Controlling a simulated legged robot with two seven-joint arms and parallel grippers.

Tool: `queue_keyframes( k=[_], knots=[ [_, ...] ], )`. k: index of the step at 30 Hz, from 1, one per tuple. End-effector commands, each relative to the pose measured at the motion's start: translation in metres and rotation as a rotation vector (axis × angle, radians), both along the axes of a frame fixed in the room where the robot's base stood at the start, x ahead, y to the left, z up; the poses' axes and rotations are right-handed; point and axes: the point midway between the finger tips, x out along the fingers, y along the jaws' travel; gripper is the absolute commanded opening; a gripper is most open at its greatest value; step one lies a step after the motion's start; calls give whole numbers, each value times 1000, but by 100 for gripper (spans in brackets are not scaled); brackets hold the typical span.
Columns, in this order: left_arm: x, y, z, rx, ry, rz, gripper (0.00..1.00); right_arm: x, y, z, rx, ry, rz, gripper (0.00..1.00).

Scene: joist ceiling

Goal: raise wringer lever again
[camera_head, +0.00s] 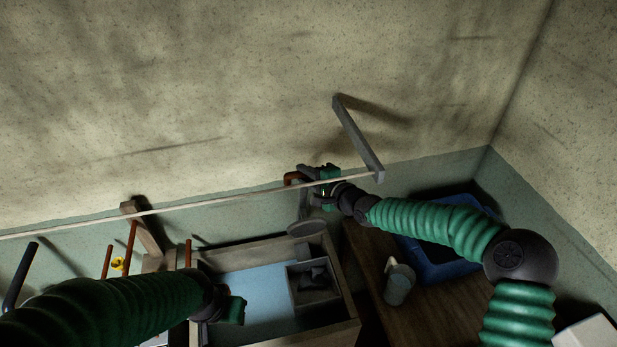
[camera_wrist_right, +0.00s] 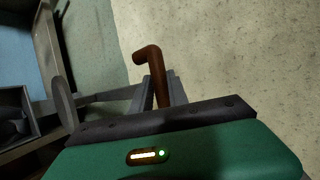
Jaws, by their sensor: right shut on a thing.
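The wringer lever's brown bent handle (camera_wrist_right: 148,56) stands up between the fingers of my right gripper (camera_wrist_right: 163,92) in the right wrist view. My right gripper (camera_head: 312,180) is shut on it, high up near the wall in the head view, where the handle (camera_head: 291,179) shows as a small orange-brown end. A grey upright part with a round plate (camera_head: 306,229) hangs below, above the back edge of a wooden box. My left gripper (camera_head: 235,311) is low over the left side of that box; its fingers are not clear.
The wooden box (camera_head: 347,329) has a pale blue floor and a small grey bin (camera_head: 315,294) inside. A cord (camera_head: 220,205) runs across from a wooden bracket (camera_head: 357,138). A grey jug (camera_head: 399,284) and a blue tub (camera_head: 431,270) stand on the right worktop.

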Motion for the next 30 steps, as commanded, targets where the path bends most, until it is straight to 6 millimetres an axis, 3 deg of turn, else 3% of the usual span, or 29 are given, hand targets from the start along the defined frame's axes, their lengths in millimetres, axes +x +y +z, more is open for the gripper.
queue_keyframes(
  k=[1, 14, 15, 19, 30],
  knots=[
    [0, 0, 0, 0, 0, 0, 36, -1, -1, -8, -7, 16, 0, 0],
    [0, 0, 0, 0, 0, 0, 36, -2, -1, -9, -9, 18, 0, 0],
    [0, 0, 0, 0, 0, 0, 36, -2, -1, -9, -9, 18, 0, 22],
    [0, 0, 0, 0, 0, 0, 36, -2, -1, -9, -9, 18, 0, 39],
    [0, 0, -5, 0, 0, 0, 36, -7, -7, -9, -10, 19, -1, 41]
  ],
)
